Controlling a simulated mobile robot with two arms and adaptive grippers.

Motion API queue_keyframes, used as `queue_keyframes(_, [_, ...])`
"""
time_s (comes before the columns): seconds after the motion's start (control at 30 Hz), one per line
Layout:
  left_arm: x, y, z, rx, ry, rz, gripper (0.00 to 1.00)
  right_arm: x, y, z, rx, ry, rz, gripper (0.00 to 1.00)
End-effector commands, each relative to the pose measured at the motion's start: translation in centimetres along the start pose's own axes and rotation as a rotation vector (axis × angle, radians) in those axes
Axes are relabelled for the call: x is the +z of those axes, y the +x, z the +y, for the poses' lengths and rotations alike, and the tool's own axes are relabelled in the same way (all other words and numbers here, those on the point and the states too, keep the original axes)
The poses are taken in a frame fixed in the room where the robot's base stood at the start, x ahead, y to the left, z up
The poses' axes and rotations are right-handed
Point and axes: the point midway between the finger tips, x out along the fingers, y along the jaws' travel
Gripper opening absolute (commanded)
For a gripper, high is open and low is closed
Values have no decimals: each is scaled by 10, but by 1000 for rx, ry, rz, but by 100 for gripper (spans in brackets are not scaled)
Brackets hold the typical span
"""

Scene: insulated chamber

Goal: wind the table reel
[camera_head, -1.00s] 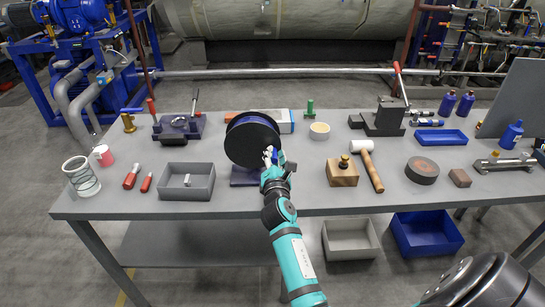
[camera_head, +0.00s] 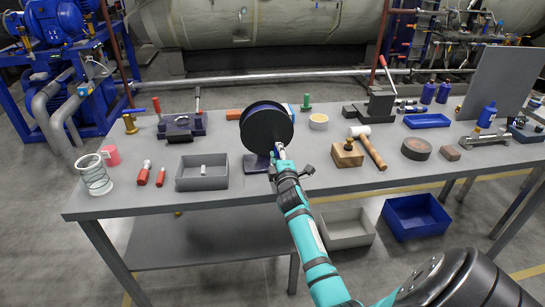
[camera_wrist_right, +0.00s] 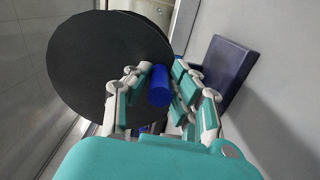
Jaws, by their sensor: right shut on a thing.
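The table reel (camera_head: 266,128) is a large black disc with a blue edge, standing upright on a dark base (camera_head: 254,163) near the front middle of the table. In the right wrist view the reel (camera_wrist_right: 95,60) fills the upper left, and its blue handle (camera_wrist_right: 159,86) sticks out towards the camera. My right gripper (camera_head: 279,152) is at the lower right of the disc. In the wrist view its fingers (camera_wrist_right: 158,95) are closed around the blue handle. My left gripper is not in view.
A grey tray (camera_head: 203,183) stands left of the reel. A wooden block (camera_head: 347,157) and a mallet (camera_head: 370,150) lie to its right. A vise (camera_head: 376,106) and a blue tray (camera_head: 427,121) are farther right. Bare tabletop lies along the front edge.

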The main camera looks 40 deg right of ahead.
Motion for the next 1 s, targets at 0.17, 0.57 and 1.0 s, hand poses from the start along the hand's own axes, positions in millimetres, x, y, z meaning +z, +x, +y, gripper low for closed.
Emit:
queue_keyframes(0.17, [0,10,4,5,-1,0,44,-11,0,-9,-1,172,6,0])
queue_keyframes(0.57, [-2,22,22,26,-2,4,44,-34,0,-14,-3,554,5,0])
queue_keyframes(1.0, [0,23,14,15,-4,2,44,-58,0,-10,-5,925,3,0])
